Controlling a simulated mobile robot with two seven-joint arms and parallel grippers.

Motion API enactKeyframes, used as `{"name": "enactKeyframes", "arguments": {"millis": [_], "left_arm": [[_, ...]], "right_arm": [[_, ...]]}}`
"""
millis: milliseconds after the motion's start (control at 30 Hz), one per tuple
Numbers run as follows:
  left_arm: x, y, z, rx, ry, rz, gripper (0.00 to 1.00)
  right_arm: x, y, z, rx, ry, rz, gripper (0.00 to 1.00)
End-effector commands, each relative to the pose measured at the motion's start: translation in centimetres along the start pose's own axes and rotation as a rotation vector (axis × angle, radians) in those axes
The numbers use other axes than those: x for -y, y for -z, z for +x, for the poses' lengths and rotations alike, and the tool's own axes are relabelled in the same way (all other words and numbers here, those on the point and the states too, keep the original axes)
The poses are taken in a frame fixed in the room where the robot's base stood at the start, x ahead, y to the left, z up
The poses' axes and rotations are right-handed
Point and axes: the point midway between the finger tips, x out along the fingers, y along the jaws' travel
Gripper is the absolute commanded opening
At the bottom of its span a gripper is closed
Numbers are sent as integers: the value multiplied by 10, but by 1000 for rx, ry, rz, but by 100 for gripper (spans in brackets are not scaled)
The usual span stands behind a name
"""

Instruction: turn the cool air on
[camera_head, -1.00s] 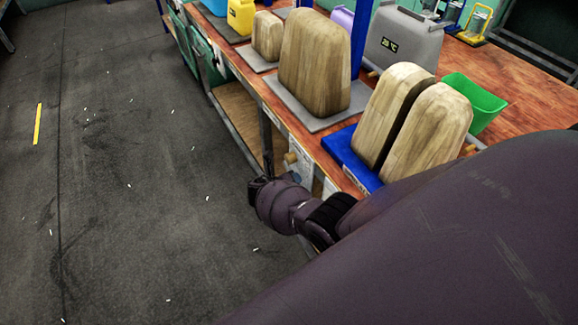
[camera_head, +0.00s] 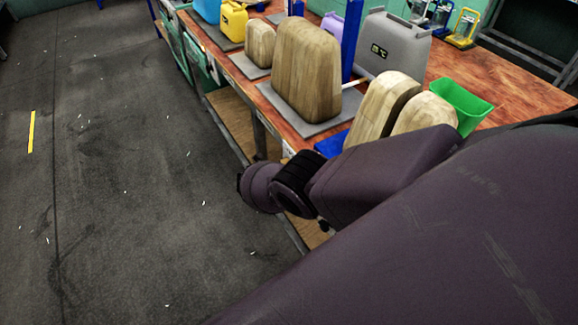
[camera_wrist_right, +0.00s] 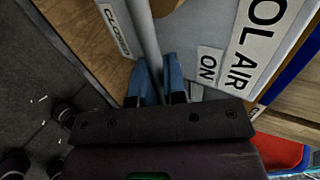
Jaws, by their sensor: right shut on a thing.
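In the right wrist view, my right gripper (camera_wrist_right: 155,75) has its blue fingers shut around a grey metal lever (camera_wrist_right: 146,35). The lever runs from the top edge down between the fingers. A sign (camera_wrist_right: 254,38) reading "OL AIR", its start cut off, is on the panel to the right. A small "ON" label (camera_wrist_right: 208,68) is beside it, and a "CLOSED" label (camera_wrist_right: 115,30) is left of the lever. In the head view, my right wrist is beside the bench front and hides the gripper and lever. My left gripper is not in view.
The wooden-topped bench (camera_head: 390,100) carries wooden blocks (camera_head: 307,68), a grey canister (camera_head: 392,48) and a green bin (camera_head: 460,102). A red object (camera_wrist_right: 282,150) is at the lower right of the wrist view. The floor left of the bench is clear.

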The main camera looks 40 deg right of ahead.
Motion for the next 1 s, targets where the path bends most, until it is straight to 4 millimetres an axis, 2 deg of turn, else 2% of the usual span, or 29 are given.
{"name": "enactKeyframes", "arguments": {"millis": [467, 500, 633, 1000], "left_arm": [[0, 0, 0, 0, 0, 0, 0], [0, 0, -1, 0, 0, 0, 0], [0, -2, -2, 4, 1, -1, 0], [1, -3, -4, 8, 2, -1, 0]], "right_arm": [[3, -1, -1, -6, 3, -12, 0], [3, -1, -1, -6, 3, -12, 17], [2, -1, -1, -7, 2, -11, 37], [2, 0, -6, -6, 0, -11, 37]]}}
